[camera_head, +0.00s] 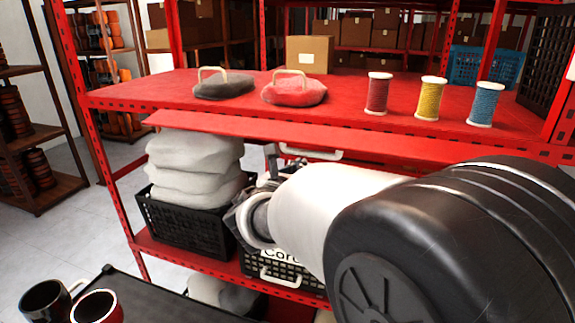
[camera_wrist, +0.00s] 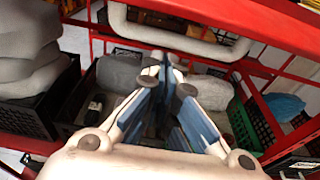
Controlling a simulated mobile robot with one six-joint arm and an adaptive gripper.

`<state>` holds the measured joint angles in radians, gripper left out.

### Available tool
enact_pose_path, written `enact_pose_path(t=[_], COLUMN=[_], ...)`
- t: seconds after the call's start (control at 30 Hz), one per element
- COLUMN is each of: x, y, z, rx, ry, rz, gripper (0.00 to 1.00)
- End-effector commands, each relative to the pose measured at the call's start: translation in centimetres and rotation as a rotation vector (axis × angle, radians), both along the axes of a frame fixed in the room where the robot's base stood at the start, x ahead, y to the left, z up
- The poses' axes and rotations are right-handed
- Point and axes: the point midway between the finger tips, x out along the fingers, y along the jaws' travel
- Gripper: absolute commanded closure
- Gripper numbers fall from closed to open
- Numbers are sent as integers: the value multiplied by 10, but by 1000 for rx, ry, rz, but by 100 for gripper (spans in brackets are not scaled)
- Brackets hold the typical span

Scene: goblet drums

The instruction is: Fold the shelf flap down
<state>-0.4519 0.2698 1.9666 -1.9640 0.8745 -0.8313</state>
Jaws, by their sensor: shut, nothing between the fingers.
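The shelf flap (camera_head: 250,131) is a long red panel along the front of the red shelf, just below its top board. It sticks out toward me, looking tilted; its exact angle is hard to tell. A white handle (camera_head: 312,153) sits at its front edge. In the wrist view the handle (camera_wrist: 185,48) runs across the top, with the red flap (camera_wrist: 265,20) behind it. My gripper (camera_wrist: 168,75) is shut and empty, its tips close to the handle's lower bar; I cannot tell whether they touch. In the head view my arm partly hides the gripper (camera_head: 270,165).
Grey and red bags (camera_head: 295,90) and several thread spools (camera_head: 430,98) stand on the top board. Below are a black crate (camera_head: 185,222) with pale sacks and another crate (camera_head: 262,265). Two mugs (camera_head: 97,306) stand at lower left. A green crate (camera_wrist: 243,125) shows in the wrist view.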

Motion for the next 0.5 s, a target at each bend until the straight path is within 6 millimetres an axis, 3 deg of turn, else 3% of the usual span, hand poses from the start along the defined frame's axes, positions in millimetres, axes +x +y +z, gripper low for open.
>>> enact_pose_path(t=[0.03,0.13,0.5], x=[-2,-4,-5], y=[2,2,3], z=[16,26,32], rx=[4,3,2], ry=[-8,-6,-5], rz=[2,1,1], gripper=[100,100,100])
